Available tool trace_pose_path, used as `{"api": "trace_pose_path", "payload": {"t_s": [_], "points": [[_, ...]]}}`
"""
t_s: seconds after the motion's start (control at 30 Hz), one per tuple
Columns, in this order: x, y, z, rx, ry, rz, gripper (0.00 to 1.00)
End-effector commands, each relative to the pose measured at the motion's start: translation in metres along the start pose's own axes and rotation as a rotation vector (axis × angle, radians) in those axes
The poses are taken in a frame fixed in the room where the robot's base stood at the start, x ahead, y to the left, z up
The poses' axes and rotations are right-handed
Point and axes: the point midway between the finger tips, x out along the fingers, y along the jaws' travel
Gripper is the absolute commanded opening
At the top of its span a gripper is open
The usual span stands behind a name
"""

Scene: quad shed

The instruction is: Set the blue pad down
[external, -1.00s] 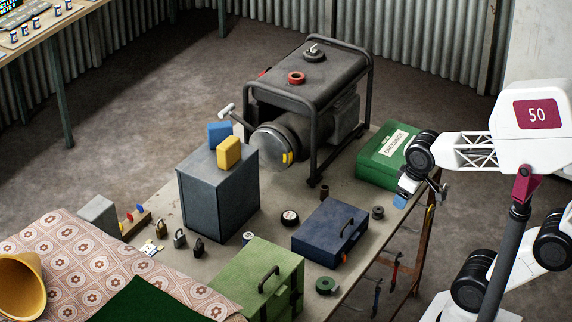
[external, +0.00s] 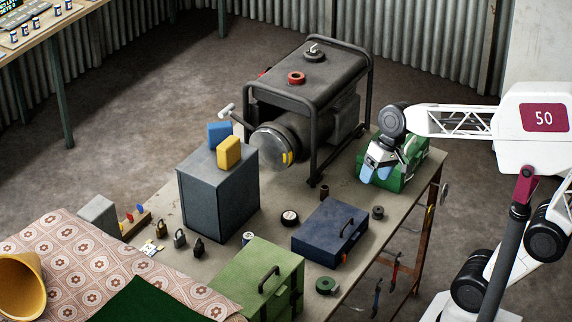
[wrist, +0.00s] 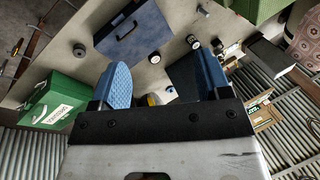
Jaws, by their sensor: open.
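A blue pad (external: 220,131) stands on edge on top of a grey cabinet (external: 210,195), partly behind a yellow pad (external: 230,152). My gripper (external: 377,173) is in front of the green dressings box at the right end of the table, well to the right of the cabinet. Its two blue fingertips are apart with nothing between them. In the wrist view my gripper (wrist: 165,85) also shows open and empty. I cannot make out the blue pad in the wrist view.
A generator (external: 307,90) stands between cabinet and dressings box (external: 405,178). A dark blue toolbox (external: 330,232) and a green case (external: 258,275) are nearer the front. Small padlocks (external: 180,238) sit before the cabinet.

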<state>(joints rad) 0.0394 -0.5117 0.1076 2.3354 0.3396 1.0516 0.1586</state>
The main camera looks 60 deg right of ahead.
Motion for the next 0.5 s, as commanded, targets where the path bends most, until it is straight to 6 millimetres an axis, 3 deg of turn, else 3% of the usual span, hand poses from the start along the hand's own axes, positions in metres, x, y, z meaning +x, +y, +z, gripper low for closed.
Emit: {"api": "trace_pose_path", "payload": {"t_s": [0.5], "points": [[0.019,-0.082,-0.127,0.524,-0.173,-0.375,0.7]]}}
